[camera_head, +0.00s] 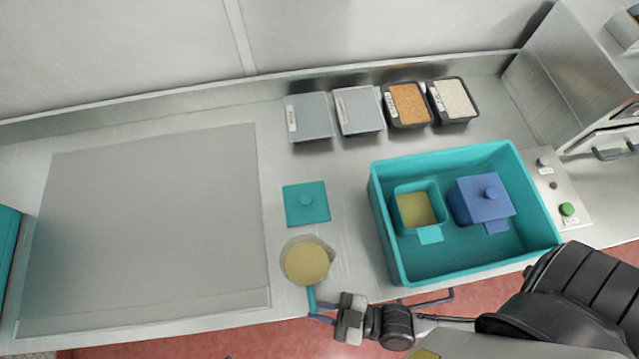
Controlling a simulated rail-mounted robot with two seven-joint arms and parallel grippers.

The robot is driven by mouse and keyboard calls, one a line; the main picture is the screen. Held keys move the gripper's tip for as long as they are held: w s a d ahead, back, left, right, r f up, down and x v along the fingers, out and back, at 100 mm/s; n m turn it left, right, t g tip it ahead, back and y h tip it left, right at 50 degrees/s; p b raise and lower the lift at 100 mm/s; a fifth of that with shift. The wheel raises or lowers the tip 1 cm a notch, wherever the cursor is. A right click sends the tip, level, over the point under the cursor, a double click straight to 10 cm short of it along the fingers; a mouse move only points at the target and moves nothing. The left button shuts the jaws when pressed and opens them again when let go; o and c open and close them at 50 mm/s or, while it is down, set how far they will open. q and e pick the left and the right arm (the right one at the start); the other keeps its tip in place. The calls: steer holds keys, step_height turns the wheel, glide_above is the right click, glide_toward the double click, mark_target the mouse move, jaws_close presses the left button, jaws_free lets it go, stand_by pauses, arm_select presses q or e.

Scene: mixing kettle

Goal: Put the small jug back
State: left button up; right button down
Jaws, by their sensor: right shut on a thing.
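The small jug (306,262) shows from above near the counter's front edge. It is round with a short spout on its right, and a yellowish content fills its view from above. Its teal handle (311,297) points toward the front edge. My right gripper (318,307) is shut on that handle, coming in from the right. I cannot tell whether the jug rests on the counter or hangs just above it. My left gripper is not in view.
A teal lid (306,203) lies behind the jug. A large teal tub (381,215) at right holds an open teal pot (430,235) of yellowish content and a lidded blue pot (483,199). Several bins line the back, including grey ones (309,117). A wide grey board (150,215) lies clear at left.

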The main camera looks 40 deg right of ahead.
steer(key=shift+f+b, duration=0.3)
steer(key=shift+f, duration=1.4)
steer(key=c, duration=1.1)
jaws_free()
steer(key=shift+f, duration=0.1)
steer(key=v, duration=1.2)
steer(key=shift+d+b, duration=0.1)
steer(key=shift+b, duration=0.3)
steer(key=shift+w, duration=0.1)
